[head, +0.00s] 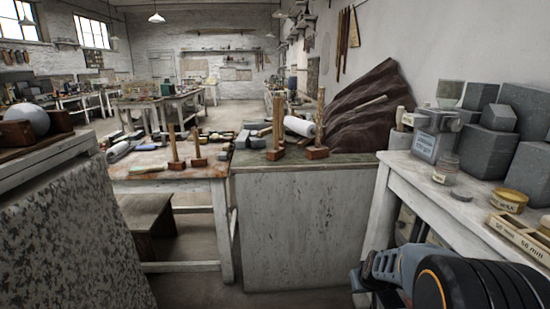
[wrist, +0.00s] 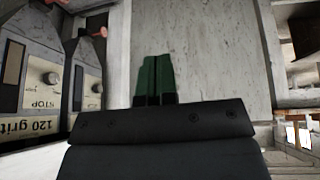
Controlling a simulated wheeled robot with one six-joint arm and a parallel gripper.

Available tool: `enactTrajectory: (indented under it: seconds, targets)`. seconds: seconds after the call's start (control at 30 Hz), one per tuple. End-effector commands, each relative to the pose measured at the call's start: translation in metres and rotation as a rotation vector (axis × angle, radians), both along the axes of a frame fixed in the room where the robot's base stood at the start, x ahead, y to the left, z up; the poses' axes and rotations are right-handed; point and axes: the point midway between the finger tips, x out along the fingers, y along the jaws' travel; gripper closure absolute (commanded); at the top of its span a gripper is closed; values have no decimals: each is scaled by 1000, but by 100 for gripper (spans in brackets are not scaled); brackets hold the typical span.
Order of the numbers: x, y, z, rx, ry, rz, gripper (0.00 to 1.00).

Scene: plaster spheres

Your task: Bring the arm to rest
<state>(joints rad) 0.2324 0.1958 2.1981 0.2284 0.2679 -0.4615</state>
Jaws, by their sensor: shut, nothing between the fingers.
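My arm (head: 450,277) shows at the bottom right of the head view, beside the white table, with orange, black and grey-blue parts. The fingers of my gripper are not clearly seen there. In the wrist view, my gripper (wrist: 155,80) has two green fingers pressed together, with nothing between them. They stand in front of a pale, scuffed panel, and I cannot tell the distance.
A white table (head: 420,180) at the right carries grey blocks (head: 487,152), a yellow tin (head: 508,201) and a labelled wooden box (head: 520,236). A cabinet (head: 305,222) stands ahead. A machine marked 120 grit (wrist: 30,95) is at left in the wrist view.

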Motion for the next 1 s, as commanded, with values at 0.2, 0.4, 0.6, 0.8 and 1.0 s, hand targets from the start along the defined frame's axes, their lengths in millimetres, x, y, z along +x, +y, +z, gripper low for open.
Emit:
enactTrajectory:
  seconds: [0.2,0.4,0.6,0.8,1.0]
  targets:
    - [-73,61,155,60,63,34,100]
    - [-137,86,223,70,126,23,100]
    - [-173,92,250,65,161,4,100]
    - [-180,93,254,63,169,0,100]
    - [-180,93,254,63,169,0,100]
